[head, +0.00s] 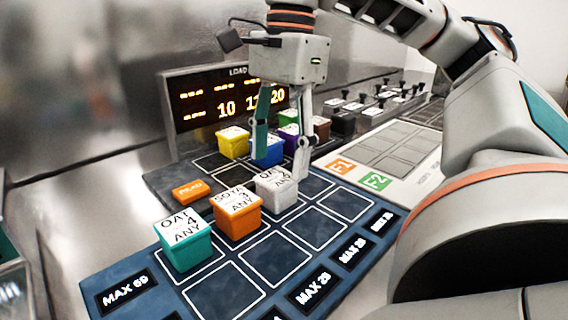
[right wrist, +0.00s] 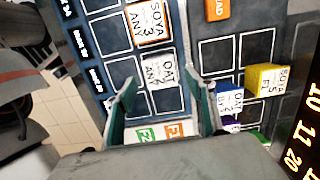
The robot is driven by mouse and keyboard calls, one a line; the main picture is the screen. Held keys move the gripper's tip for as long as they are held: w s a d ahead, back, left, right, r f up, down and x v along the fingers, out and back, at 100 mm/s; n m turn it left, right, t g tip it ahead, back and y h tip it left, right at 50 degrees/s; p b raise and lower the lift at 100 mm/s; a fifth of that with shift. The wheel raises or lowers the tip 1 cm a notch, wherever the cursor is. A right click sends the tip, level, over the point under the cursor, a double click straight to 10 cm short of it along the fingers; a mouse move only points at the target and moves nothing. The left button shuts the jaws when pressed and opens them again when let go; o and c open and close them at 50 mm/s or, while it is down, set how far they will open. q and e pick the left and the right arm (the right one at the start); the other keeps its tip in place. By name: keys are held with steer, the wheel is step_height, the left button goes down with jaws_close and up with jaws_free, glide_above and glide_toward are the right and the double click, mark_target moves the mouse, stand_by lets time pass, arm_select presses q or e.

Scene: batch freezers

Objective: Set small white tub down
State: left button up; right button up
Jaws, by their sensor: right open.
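The small white tub (head: 276,193), its lid marked ANY, stands upright on the dark blue gridded mat (head: 244,309) in the head view. It is behind and right of an orange tub (head: 237,217). My right gripper (head: 279,166) points down over it with its fingers apart. In the right wrist view the white tub (right wrist: 160,73) shows just beyond the open fingertips (right wrist: 161,84), with nothing gripped. Whether a finger touches it I cannot tell. My left gripper is not in view.
A teal tub (head: 184,241) stands front left. Yellow (head: 233,142), blue (head: 267,152) and other tubs stand on the back grid, close to my right fingers. A lit display (head: 228,103) rises behind. Several front and right cells are empty.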

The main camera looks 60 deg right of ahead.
mark_target(283, 173)
arm_select(q)
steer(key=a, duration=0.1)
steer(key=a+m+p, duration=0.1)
steer(key=p, duration=0.1)
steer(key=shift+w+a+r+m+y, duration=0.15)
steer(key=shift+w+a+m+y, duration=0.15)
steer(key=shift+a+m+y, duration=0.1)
arm_select(e)
step_height(283, 173, up, 7)
steer(key=shift+s+d+r, duration=0.15)
steer(key=shift+d+r, duration=0.05)
steer(key=shift+d, duration=0.2)
